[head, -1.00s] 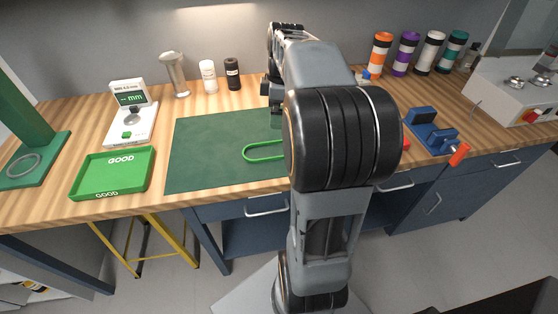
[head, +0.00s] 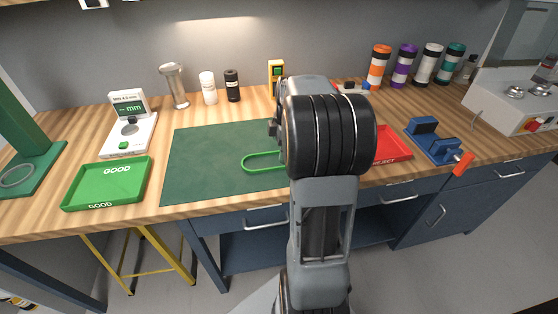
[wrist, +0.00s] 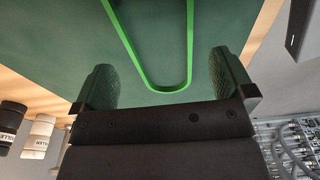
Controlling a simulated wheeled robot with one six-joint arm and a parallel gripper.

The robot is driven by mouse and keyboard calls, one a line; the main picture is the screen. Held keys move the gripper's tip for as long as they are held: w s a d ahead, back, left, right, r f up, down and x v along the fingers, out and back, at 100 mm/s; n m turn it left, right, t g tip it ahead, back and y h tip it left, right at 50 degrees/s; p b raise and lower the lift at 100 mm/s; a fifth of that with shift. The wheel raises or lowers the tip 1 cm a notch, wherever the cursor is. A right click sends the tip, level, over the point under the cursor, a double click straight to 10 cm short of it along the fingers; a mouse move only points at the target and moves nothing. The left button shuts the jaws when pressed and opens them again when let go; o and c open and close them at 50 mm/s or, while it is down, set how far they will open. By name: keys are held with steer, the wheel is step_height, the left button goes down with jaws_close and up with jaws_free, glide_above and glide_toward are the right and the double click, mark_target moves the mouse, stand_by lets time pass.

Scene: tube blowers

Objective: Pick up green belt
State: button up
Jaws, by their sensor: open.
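The green belt (head: 262,154) is a bright green elongated loop lying on the dark green mat (head: 205,180). Its right end is hidden behind my arm in the head view. In the wrist view the belt (wrist: 189,60) runs down from the top edge, and its rounded end lies between the two fingertips. My gripper (wrist: 159,88) is open and empty, with one textured finger on each side of the belt's end. I cannot tell how far above the mat the fingers are. In the head view my gripper is mostly hidden behind my arm.
A green GOOD tray (head: 108,183) and a gauge (head: 130,125) stand left of the mat. A red REJECT tray (head: 391,145) and a blue vise (head: 432,142) are to the right. White (head: 208,88) and black (head: 232,85) bottles stand behind the mat.

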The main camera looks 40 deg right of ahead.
mark_target(274, 169)
steer(key=shift+w+a+f, duration=0.1)
steer(key=shift+f, duration=0.95)
steer(key=shift+w+a+f, duration=0.1)
steer(key=shift+f, duration=0.9)
steer(key=shift+c, duration=0.5)
steer(key=c, duration=0.7)
steer(key=shift+r, duration=0.15)
